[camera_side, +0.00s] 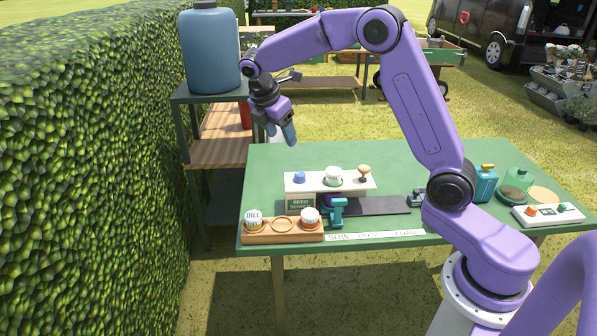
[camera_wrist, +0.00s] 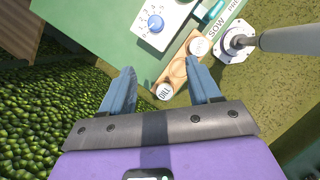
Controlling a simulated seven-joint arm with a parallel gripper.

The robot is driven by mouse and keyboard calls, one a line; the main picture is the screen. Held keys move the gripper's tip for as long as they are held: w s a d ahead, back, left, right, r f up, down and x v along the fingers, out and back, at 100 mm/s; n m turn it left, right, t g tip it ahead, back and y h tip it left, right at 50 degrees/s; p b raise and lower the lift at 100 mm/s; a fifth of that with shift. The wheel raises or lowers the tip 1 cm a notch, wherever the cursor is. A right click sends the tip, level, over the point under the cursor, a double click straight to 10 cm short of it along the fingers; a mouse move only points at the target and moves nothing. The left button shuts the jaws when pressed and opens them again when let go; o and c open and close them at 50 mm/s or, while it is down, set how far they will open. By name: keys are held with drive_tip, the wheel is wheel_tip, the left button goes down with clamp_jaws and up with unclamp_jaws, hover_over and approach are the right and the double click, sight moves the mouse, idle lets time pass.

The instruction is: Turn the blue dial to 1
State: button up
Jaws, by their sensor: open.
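The blue dial (camera_side: 299,177) sits at the left end of the white top panel of the seed sower box (camera_side: 345,183). In the wrist view the blue dial (camera_wrist: 156,23) shows near the top, on a white plate with a ring of small marks; I cannot read which number it points to. My gripper (camera_side: 283,133) is open and empty, above and to the left of the box, apart from the dial. In the wrist view my gripper (camera_wrist: 160,68) has its two blue fingers spread below the dial, over the wooden rack and the ground.
A wooden rack (camera_side: 262,237) with labelled jars stands at the front left of the green table (camera_side: 425,160). On the box, a white cap (camera_side: 333,175) and a wooden knob (camera_side: 364,170) stand right of the dial. A teal clamp (camera_side: 338,211) is in front. A hedge (camera_side: 90,170) borders the left.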

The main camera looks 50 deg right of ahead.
drive_tip(key=w+d, duration=0.1)
approach(300, 173)
drive_tip(key=x, duration=0.8)
drive_tip(key=shift+f, duration=0.35)
drive_tip(key=c, duration=1)
